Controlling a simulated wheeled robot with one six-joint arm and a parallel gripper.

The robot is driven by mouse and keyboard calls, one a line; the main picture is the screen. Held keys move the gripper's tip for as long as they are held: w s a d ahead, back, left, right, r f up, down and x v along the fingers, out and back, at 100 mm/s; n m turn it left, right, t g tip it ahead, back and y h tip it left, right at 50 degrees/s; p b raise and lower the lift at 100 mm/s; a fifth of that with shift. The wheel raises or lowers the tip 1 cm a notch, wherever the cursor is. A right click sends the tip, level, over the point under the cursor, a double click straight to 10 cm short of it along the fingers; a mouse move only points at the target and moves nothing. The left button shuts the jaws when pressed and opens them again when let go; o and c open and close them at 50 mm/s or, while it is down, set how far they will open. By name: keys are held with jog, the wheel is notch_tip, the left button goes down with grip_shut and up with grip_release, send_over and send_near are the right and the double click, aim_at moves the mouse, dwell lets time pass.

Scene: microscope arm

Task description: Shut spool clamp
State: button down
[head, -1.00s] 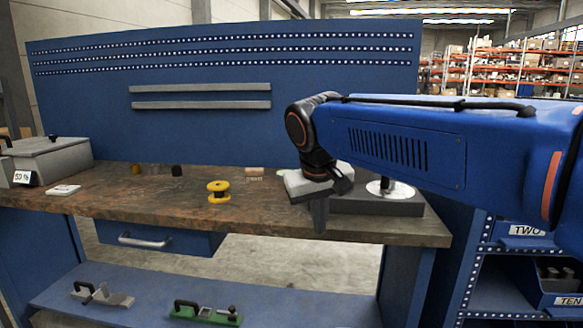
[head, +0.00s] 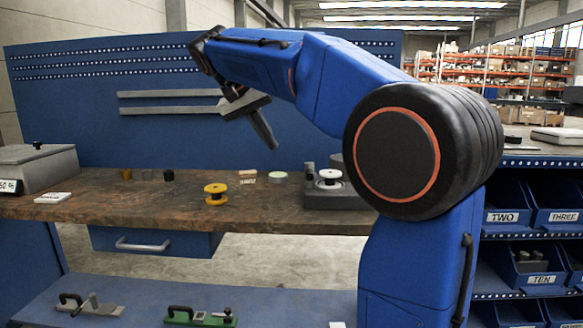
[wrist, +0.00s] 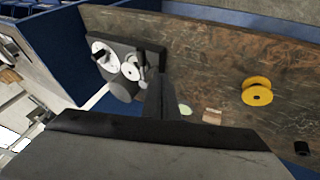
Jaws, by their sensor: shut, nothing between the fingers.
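A dark grey fixture (head: 340,198) stands at the right end of the wooden bench, with a white disc (head: 329,175) on it. The wrist view shows two white discs on this fixture (wrist: 122,88), beside a small upright lever-like part (wrist: 142,64). I take it for the spool clamp; whether its clamp part is open or shut I cannot tell. A yellow spool (head: 215,193) stands upright on the bench, left of the fixture, and also shows in the wrist view (wrist: 257,91). My gripper (head: 268,138) is shut and empty, raised above the bench and left of the fixture.
A grey case (head: 38,166) sits at the bench's left end. Small cylinders and blocks (head: 168,175) line the back. A grey clamp (head: 90,304) and a green one (head: 200,317) lie on the lower shelf. Blue bins (head: 520,262) stand at right.

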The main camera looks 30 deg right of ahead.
jog(key=shift+w+a+r, duration=0.2)
jog(key=shift+w+r, duration=0.15)
jog(key=shift+w, duration=0.05)
jog(key=shift+f, duration=0.1)
jog(key=s+d+f, duration=0.1)
jog(key=d+f, duration=0.7)
jog(key=f, duration=0.1)
jog(key=shift+s+d, duration=0.35)
jog(key=shift+d, duration=0.05)
dwell(0.4)
